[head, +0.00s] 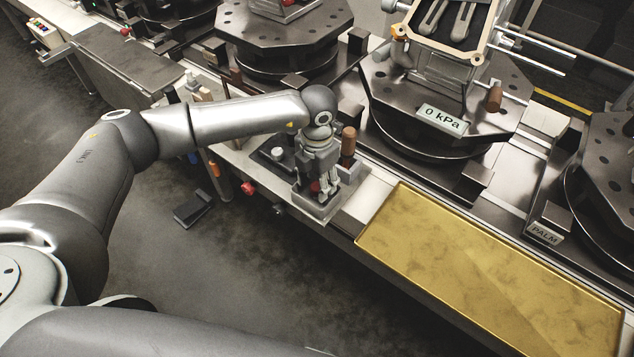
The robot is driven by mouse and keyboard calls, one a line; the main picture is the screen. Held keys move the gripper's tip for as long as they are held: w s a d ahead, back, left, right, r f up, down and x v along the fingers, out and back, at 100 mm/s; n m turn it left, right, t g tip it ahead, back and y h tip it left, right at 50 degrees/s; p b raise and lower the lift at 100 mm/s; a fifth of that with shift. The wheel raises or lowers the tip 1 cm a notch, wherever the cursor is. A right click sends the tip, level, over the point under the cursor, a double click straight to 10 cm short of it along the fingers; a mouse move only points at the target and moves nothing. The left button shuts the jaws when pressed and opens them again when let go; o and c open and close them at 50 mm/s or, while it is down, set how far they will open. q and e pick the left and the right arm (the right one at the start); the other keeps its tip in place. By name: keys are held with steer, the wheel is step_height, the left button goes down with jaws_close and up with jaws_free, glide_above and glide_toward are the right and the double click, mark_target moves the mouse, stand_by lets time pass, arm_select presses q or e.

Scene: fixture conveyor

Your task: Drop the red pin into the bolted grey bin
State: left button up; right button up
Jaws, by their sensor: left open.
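My left gripper (318,194) points down over the near edge of the conveyor, its fingers apart. A small red piece (315,186), which looks like the red pin, shows between or just behind the fingers. The fingers partly cover it, and I cannot tell whether they touch it. A low grey box-like holder (324,210) sits at the conveyor edge directly under the gripper. It looks like the grey bin; its inside is mostly hidden, and I cannot tell whether the red piece is inside it. My right gripper is not in view.
A brown cylinder (348,143) stands close to the gripper's right. A shallow yellow tray (490,275) lies to the right, looking empty. Dark round fixtures fill the back, one with a "0 kPa" sign (442,119). A red knob (248,188) sits on the conveyor's front side.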

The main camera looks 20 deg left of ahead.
mark_target(317, 185)
arm_select(q)
step_height(317, 185, up, 11)
steer(key=b, duration=0.1)
steer(key=shift+f, duration=0.15)
stand_by(0.3)
